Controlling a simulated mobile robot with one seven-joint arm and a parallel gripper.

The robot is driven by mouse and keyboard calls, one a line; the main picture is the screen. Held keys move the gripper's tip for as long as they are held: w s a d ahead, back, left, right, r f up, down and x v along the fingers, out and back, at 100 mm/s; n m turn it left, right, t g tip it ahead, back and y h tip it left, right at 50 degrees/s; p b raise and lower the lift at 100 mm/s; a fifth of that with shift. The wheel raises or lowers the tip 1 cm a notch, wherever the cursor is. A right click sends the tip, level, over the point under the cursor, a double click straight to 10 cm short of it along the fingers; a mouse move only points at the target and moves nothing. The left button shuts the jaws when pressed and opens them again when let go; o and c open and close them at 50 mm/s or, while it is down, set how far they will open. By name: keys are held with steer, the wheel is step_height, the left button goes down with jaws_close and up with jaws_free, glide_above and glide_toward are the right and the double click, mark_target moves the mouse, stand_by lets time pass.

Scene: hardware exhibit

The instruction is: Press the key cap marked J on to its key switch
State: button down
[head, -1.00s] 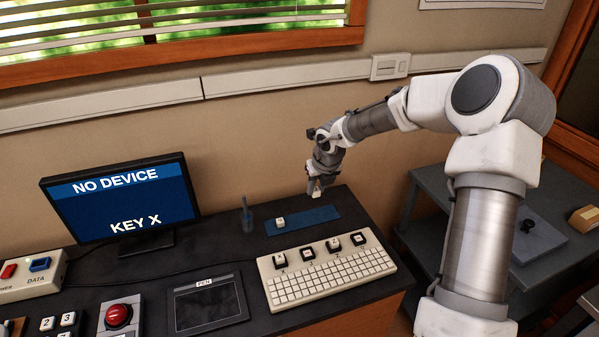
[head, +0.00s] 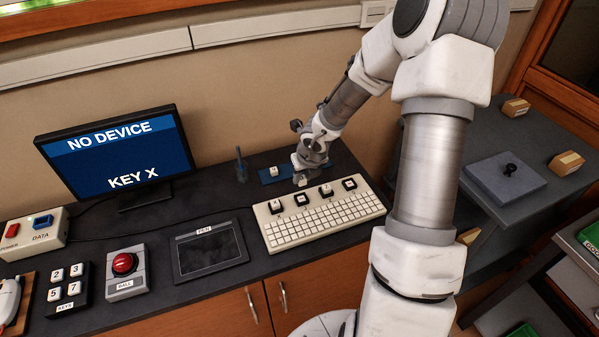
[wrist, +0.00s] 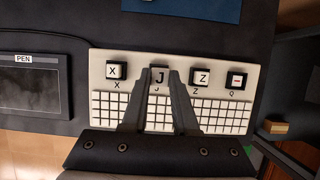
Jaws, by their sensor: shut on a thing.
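My gripper (head: 301,179) is shut on the key cap marked J (wrist: 160,77), whose letter shows between the fingertips in the wrist view. In the head view this pale cap (head: 301,183) hangs just behind the keyboard's rear edge. The white keyboard (head: 310,229) has a row of key places marked X, J, Z and Q. In the head view the J place (head: 301,199) shows as a black square just in front of the gripper.
In the wrist view, an X cap (wrist: 116,71) and a Z cap (wrist: 202,77) flank the held cap; the Q place (wrist: 237,80) has a red mark. Another pale cap (head: 274,171) lies on the blue mat (head: 266,179). The monitor (head: 115,155) reads "NO DEVICE" and "KEY X". A pen tablet (head: 211,252) sits left.

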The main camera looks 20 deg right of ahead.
mark_target(303, 184)
steer(key=shift+f+b, duration=2.1)
steer(key=shift+b, duration=0.25)
steer(key=shift+f+b, duration=0.45)
steer(key=shift+f, duration=0.35)
steer(key=shift+p, duration=0.7)
steer(key=shift+f+b, duration=0.3)
steer(key=shift+f, duration=0.05)
steer(key=shift+c, duration=0.6)
jaws_free()
steer(key=shift+r, duration=0.1)
